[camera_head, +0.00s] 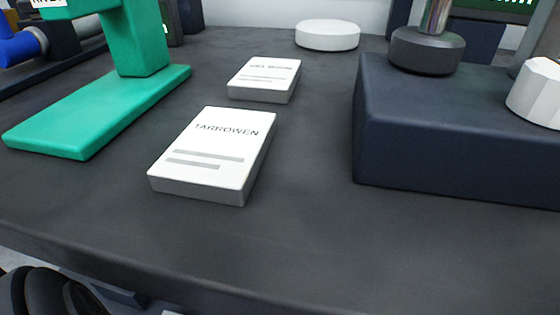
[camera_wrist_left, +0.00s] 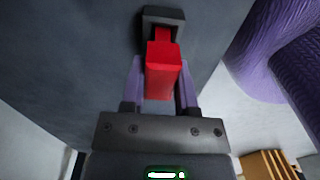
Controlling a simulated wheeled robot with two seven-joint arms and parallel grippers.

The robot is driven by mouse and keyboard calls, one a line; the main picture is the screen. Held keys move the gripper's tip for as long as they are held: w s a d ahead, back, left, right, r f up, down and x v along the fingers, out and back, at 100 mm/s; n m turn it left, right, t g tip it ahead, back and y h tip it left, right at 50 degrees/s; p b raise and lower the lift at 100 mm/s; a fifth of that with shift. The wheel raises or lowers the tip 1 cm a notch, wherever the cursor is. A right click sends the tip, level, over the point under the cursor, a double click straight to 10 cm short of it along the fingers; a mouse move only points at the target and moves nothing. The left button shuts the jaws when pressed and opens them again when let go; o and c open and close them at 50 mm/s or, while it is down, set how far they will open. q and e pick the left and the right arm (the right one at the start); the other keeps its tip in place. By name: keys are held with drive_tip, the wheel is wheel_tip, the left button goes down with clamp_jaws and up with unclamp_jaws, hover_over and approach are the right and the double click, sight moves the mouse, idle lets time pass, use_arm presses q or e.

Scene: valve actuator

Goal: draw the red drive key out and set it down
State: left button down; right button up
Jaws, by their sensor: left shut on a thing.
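The red drive key (camera_wrist_left: 162,72) is a red block with a narrower far end, seen only in the left wrist view. My left gripper (camera_wrist_left: 160,85) has its two purple fingers on either side of the key and is shut on it. The key's far end lies at a dark square socket (camera_wrist_left: 164,14) on a dark grey surface. I cannot tell how deep the key sits in it. Neither the key nor my left gripper shows in the head view. My right gripper is in neither view.
In the head view the dark table (camera_head: 310,225) holds two white boxes (camera_head: 215,150), a green stand (camera_head: 100,105), a white disc (camera_head: 327,35) and a dark blue block (camera_head: 460,135). Its front middle is clear. A large purple rounded thing (camera_wrist_left: 300,70) is beside the left gripper.

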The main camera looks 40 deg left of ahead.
use_arm(q)
drive_tip(key=shift+f+b, duration=0.3)
drive_tip(key=shift+f, duration=0.15)
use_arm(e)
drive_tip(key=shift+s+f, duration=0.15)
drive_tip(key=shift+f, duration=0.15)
use_arm(q)
drive_tip(key=shift+c, duration=1.4)
unclamp_jaws()
wheel_tip(320, 180, up, 4)
drive_tip(key=p, duration=0.3)
drive_tip(key=shift+w+r+p, duration=0.15)
drive_tip(key=shift+r+p, duration=0.05)
drive_tip(key=shift+p, duration=0.2)
wheel_tip(320, 180, up, 6)
drive_tip(key=p, duration=0.5)
drive_tip(key=shift+f, duration=0.3)
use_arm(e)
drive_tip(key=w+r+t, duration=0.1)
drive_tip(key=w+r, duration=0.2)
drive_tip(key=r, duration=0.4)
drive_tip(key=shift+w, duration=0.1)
use_arm(q)
drive_tip(key=shift+s, duration=0.2)
